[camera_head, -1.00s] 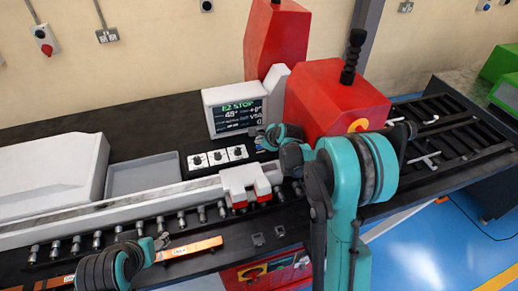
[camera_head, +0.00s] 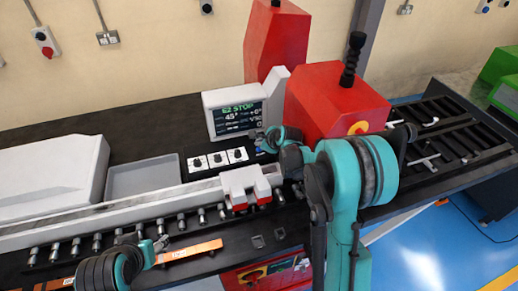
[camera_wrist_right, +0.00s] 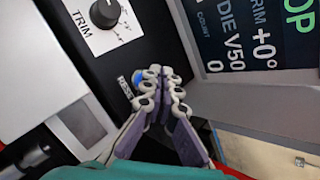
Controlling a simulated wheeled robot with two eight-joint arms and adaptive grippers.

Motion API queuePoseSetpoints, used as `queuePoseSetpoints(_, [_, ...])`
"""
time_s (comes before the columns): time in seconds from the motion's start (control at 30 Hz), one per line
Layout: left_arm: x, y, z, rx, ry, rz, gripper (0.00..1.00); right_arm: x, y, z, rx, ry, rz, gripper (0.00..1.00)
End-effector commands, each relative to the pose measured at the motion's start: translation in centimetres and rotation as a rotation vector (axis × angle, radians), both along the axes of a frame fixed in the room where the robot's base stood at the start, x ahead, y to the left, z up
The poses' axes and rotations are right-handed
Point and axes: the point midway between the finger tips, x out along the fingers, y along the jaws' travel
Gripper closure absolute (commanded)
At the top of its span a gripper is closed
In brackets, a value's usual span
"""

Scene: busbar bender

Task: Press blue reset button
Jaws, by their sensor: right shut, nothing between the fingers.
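The blue reset button (camera_wrist_right: 138,79) shows in the right wrist view on the black panel, beside a small label, partly hidden by my fingers. My right gripper (camera_wrist_right: 160,76) is shut and empty, its fingertips right at the button; I cannot tell whether they touch it. In the head view my right gripper (camera_head: 260,141) is below the display, right of the row of white dials. My left gripper (camera_head: 162,243) is low at the left, near an orange bar; I cannot tell its opening.
The display (camera_head: 237,108) reads "E2 STOP". A white dial plate marked TRIM (camera_wrist_right: 104,18) is near the fingers. A red machine housing (camera_head: 335,98) stands right of the display. A grey tray (camera_head: 145,177) lies left of the dials. A white clamp block (camera_head: 243,182) sits in front.

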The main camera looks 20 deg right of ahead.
Motion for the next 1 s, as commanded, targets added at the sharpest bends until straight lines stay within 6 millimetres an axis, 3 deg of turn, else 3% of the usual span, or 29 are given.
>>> queuePoseSetpoints(1.0, [0.0,0.0,-1.1,0.000,0.000,0.000,0.44,0.0,0.0,-0.9,0.000,0.000,0.000,1.00])
